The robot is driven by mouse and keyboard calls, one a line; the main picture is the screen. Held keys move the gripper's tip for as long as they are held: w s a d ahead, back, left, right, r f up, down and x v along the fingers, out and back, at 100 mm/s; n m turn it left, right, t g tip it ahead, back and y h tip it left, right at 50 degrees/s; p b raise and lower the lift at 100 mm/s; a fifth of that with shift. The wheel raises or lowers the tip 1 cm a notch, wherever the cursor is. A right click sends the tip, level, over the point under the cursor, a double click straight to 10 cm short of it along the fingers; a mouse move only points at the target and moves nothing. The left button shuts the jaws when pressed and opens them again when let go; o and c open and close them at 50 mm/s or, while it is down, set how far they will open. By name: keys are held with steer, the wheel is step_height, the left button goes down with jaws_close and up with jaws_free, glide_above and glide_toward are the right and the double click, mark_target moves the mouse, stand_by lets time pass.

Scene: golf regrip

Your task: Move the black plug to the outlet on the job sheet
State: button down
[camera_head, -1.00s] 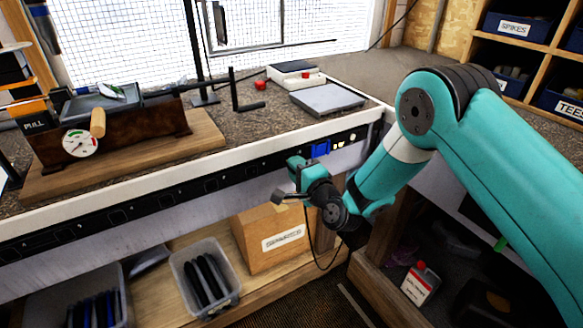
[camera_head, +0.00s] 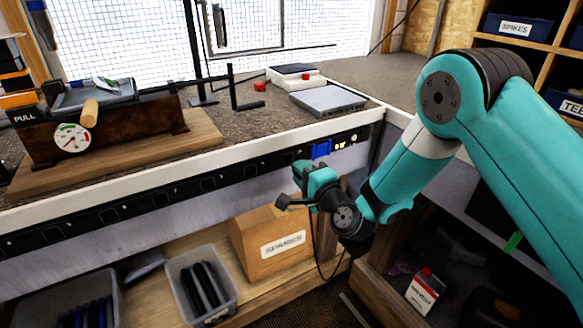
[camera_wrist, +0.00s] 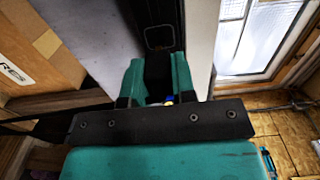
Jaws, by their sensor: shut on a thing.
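My gripper (camera_head: 303,172) is in front of the black outlet strip (camera_head: 165,198) below the counter's front edge. In the wrist view its teal fingers (camera_wrist: 157,78) are closed on the black plug (camera_wrist: 158,72), which shows as a dark body between them. A black cord (camera_head: 318,255) hangs below the gripper in the head view. The plug itself is hard to make out there. In the wrist view an outlet (camera_wrist: 160,37) on the strip lies just beyond the fingertips. I cannot pick out a readable job sheet.
A blue plug (camera_head: 321,149) sits at the strip's right end, close to my gripper, beside small lights. Below are a cardboard box (camera_head: 263,250) and a grey bin (camera_head: 202,285) on a wooden shelf. A wooden cabinet stands at the right.

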steer(key=shift+b+v, duration=0.95)
steer(key=shift+b, duration=0.55)
